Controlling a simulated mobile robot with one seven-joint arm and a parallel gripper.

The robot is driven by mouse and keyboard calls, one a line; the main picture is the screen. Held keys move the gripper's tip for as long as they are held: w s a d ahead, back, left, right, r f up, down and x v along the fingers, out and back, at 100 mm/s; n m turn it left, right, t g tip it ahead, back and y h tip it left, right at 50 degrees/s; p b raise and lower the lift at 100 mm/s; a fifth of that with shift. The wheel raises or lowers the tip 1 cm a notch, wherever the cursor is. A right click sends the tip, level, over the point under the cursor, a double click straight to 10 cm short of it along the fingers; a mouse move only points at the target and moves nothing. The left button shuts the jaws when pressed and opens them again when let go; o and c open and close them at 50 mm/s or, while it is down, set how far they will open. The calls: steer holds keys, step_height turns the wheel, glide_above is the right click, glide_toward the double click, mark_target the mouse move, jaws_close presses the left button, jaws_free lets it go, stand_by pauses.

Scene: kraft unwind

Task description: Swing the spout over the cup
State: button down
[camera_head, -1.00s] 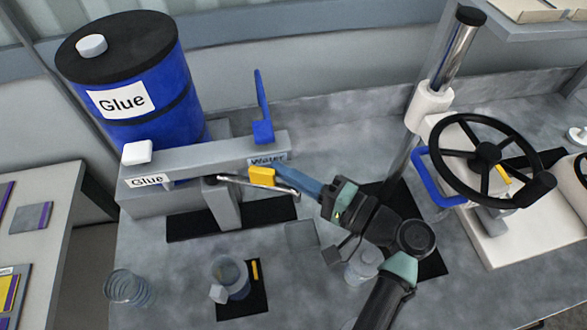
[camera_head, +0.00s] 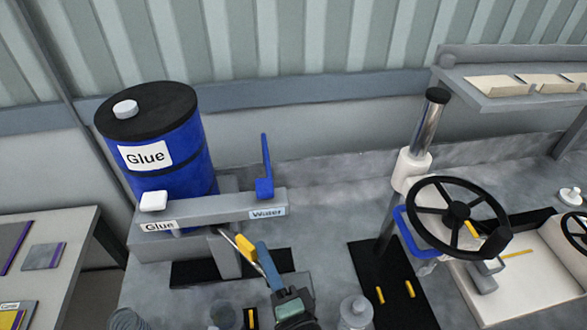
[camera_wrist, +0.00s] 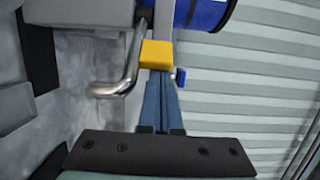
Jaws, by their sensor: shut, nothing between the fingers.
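The spout is a thin bent metal tube (camera_head: 258,266) with a yellow block (camera_head: 245,247) on it. It comes from under the grey dispenser beam and points forward and to the right. The wrist view shows the spout's bent end (camera_wrist: 125,84) left of the yellow block (camera_wrist: 157,55). My gripper (camera_head: 262,246) is shut and empty, its blue fingertips right at the block; I cannot tell whether they touch it. The fingers also show in the wrist view (camera_wrist: 161,75). The cup (camera_head: 223,316) is clear and cut off by the bottom edge of the head view.
A blue glue drum (camera_head: 157,155) stands behind the grey beam (camera_head: 213,209), which carries a blue lever (camera_head: 265,175). A clear bottle (camera_head: 355,312) stands right of my arm. A black handwheel (camera_head: 458,215) is at the right. Another glass (camera_head: 126,320) is at lower left.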

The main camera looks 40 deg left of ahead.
steer(key=s+a+m+t+h+b, duration=0.3)
steer(key=s+m+t+h+b, duration=0.1)
steer(key=s, duration=0.4)
steer(key=shift+s+t+b, duration=0.15)
steer(key=shift+t+b, duration=0.25)
steer(key=shift+t, duration=0.3)
